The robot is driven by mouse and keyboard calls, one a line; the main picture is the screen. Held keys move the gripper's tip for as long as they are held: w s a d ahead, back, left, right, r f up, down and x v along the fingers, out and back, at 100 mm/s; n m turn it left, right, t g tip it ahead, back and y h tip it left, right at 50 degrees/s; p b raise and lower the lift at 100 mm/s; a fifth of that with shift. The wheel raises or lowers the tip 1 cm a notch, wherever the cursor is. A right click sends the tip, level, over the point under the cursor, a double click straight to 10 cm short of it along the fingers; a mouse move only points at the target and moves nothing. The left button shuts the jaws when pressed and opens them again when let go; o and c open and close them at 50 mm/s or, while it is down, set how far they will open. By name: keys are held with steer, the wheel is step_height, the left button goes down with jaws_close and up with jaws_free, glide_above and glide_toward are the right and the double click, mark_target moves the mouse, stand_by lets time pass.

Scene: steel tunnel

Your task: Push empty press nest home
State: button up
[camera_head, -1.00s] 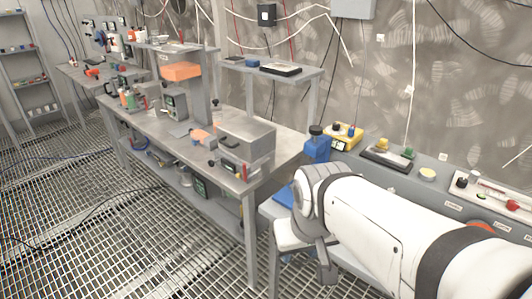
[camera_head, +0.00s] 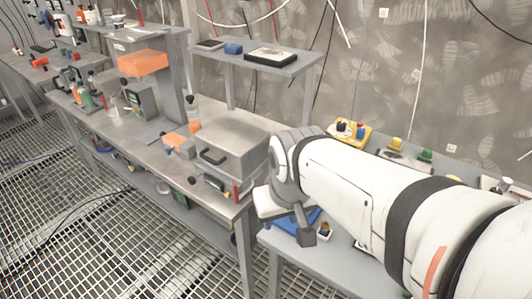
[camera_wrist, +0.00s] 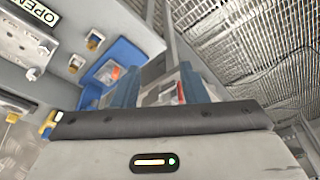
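I cannot pick out the press nest with certainty. A press-like stand with a grey column (camera_head: 171,85) and an orange block (camera_head: 143,63) is on the long steel bench (camera_head: 222,196). Nearer on that bench is a grey metal box (camera_head: 233,147) with a dark handle; a small orange-and-grey piece (camera_head: 180,143) lies beside it. My gripper (camera_head: 308,238) points down at the near bench corner, over a blue tray (camera_head: 283,222). In the wrist view my gripper (camera_wrist: 158,88) shows two fingers apart, with background between them and no held object clear. The blue tray (camera_wrist: 124,52) appears there too.
A side bench on the right holds a yellow box (camera_head: 350,133) with knobs and more controls behind my arm. A raised shelf (camera_head: 262,64) stands behind the bench. An "OPEN" label (camera_wrist: 32,12) shows in the wrist view.

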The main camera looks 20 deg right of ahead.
steer(key=shift+m+t+h, duration=0.3)
steer(key=shift+m+t, duration=0.5)
steer(key=shift+t, duration=0.1)
steer(key=w+d+f+b, duration=0.3)
steer(key=w+d+f, duration=0.2)
steer(key=w+f, duration=0.1)
steer(key=w+d+f+b, duration=0.4)
steer(key=w+d+f, duration=0.1)
steer(key=f, duration=0.3)
steer(key=w+d+f+b, duration=0.4)
steer(key=w+d+f, duration=0.1)
steer(key=w+f, duration=0.2)
steer(key=shift+w, duration=0.6)
steer(key=shift+c, duration=0.3)
jaws_close()
